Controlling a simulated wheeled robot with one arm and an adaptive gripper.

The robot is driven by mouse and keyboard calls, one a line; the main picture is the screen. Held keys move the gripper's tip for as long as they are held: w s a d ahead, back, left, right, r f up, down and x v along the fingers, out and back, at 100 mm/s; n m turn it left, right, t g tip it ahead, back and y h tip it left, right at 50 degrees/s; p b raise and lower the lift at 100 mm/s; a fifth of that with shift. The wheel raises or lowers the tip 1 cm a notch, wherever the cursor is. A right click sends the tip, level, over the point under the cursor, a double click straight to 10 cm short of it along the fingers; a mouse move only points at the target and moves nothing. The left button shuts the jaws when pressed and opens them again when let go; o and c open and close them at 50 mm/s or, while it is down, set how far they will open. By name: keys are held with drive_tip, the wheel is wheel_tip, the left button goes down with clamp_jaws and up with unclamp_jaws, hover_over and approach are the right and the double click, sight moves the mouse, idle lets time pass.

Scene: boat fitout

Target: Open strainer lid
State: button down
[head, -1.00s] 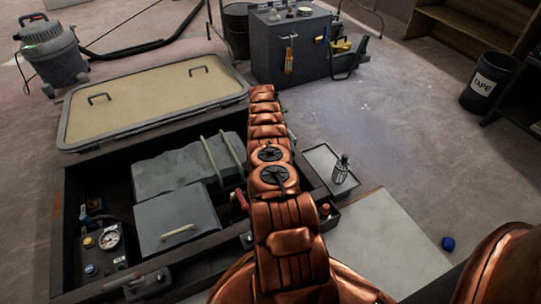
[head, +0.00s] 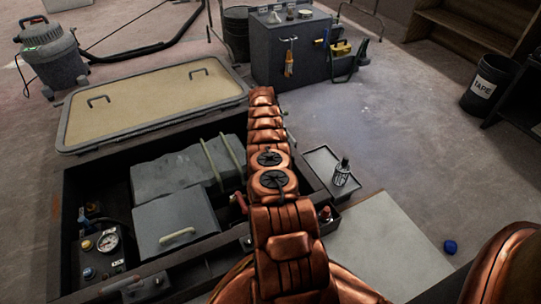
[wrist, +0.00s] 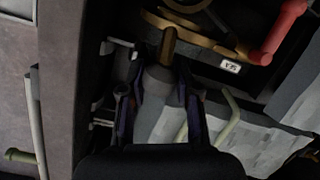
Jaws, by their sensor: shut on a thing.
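In the wrist view my gripper (wrist: 158,100) is shut on a grey, rounded piece (wrist: 156,88) that sits between its two fingers. A bronze-coloured rod (wrist: 168,44) stands beyond the top of this piece, close to bronze pipework (wrist: 195,22). I cannot tell from this view whether the grey piece is the strainer lid or its handle, or whether it is raised. In the head view my copper arm reaches over the open bilge box (head: 70,195), and the gripper and strainer are hidden there.
A red lever (wrist: 280,32) and a small white label (wrist: 231,67) are near the bronze pipework. A tray (head: 322,160) with a bottle (head: 342,172) is right of my arm.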

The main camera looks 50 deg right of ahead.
drive_tip(key=shift+s+d+f, duration=0.15)
drive_tip(key=shift+s+d, duration=0.05)
drive_tip(key=shift+s, duration=0.1)
idle(0.6)
drive_tip(key=c, duration=1.2)
unclamp_jaws()
drive_tip(key=shift+w, duration=0.1)
drive_tip(key=shift+w+a, duration=0.1)
drive_tip(key=shift+r, duration=5.05)
